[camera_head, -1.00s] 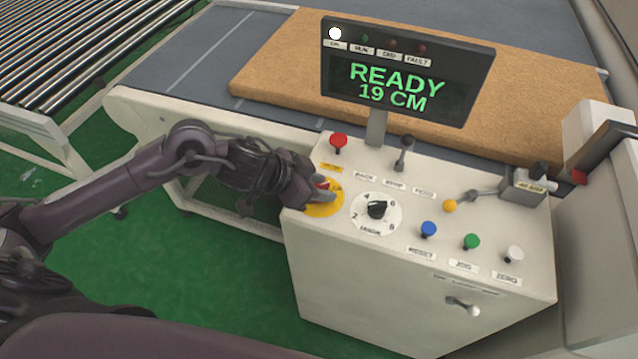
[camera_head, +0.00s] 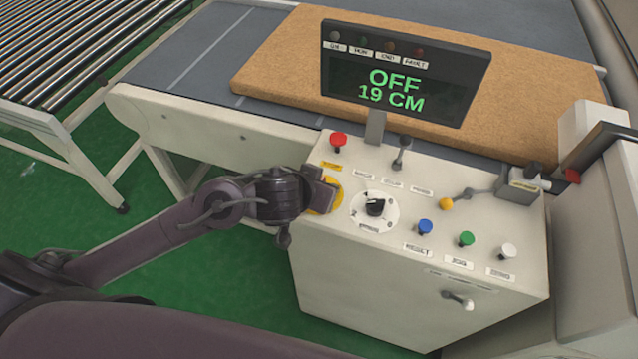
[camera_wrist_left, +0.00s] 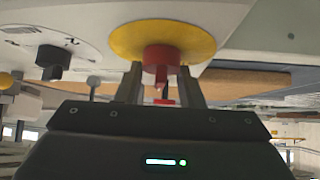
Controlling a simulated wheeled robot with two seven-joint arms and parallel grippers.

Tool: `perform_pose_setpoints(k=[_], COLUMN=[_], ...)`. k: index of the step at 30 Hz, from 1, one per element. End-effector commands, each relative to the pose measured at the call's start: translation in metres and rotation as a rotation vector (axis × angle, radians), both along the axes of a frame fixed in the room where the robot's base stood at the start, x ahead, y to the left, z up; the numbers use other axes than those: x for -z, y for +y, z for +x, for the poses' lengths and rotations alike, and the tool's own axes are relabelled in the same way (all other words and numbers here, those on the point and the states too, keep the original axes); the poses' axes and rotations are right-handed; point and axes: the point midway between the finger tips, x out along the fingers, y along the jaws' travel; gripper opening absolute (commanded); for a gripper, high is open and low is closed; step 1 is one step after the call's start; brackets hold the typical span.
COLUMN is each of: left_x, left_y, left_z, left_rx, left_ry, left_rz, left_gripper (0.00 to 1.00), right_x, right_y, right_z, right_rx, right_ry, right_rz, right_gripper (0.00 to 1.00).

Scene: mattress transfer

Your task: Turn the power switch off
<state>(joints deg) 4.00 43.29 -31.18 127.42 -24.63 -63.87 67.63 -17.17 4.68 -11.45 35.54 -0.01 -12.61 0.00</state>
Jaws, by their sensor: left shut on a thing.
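The power switch is a red knob (camera_wrist_left: 162,60) on a round yellow plate (camera_head: 329,196) at the left end of the white control console. My left gripper (camera_head: 322,190) is at the plate and covers the knob in the head view. In the left wrist view my left gripper (camera_wrist_left: 163,88) has its two fingers on either side of the red knob, shut on it. The display (camera_head: 405,72) above the console reads "OFF" and "19 CM", and its indicator lamps look dark. My right gripper is not in view.
A black-pointer dial (camera_head: 375,208) sits just right of the switch. A red button (camera_head: 338,140), a small lever (camera_head: 402,152) and blue (camera_head: 425,227), green (camera_head: 466,239) and white (camera_head: 508,251) buttons stand on the console. A tan mattress (camera_head: 270,70) lies on the conveyor behind.

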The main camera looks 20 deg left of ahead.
Motion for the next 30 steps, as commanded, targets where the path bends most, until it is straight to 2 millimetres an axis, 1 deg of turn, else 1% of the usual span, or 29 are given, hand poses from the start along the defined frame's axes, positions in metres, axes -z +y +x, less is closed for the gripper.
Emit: perform_pose_setpoints(k=[1, 9, 12, 15, 17, 20, 24, 30], left_x=[0.007, 0.007, 0.006, 0.004, 0.001, -0.002, -0.006, -0.006], left_y=[-0.003, -0.002, -0.002, -0.002, -0.001, -0.001, -0.001, 0.000], left_z=[0.000, 0.002, 0.002, 0.002, 0.002, 0.002, 0.001, 0.001], left_rx=[-0.045, -0.296, -0.392, -0.487, -0.542, -0.628, -0.734, -0.846], left_ry=[-0.001, -0.011, -0.012, -0.010, -0.009, -0.007, -0.005, -0.005], left_rz=[-0.010, -0.004, -0.005, -0.002, -0.002, 0.001, 0.003, 0.005], left_gripper=[0.12, 0.12, 0.12, 0.12, 0.12, 0.12, 0.12, 0.12], right_x=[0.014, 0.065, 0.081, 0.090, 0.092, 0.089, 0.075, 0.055], right_y=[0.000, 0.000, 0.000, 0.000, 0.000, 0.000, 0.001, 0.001], right_z=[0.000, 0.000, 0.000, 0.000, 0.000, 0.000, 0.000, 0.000], right_rx=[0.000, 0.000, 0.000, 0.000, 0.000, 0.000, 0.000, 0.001], right_ry=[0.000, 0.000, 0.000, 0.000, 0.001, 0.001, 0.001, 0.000], right_rz=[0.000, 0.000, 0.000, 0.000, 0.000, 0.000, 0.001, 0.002], right_gripper=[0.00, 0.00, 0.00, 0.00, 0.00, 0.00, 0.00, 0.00])
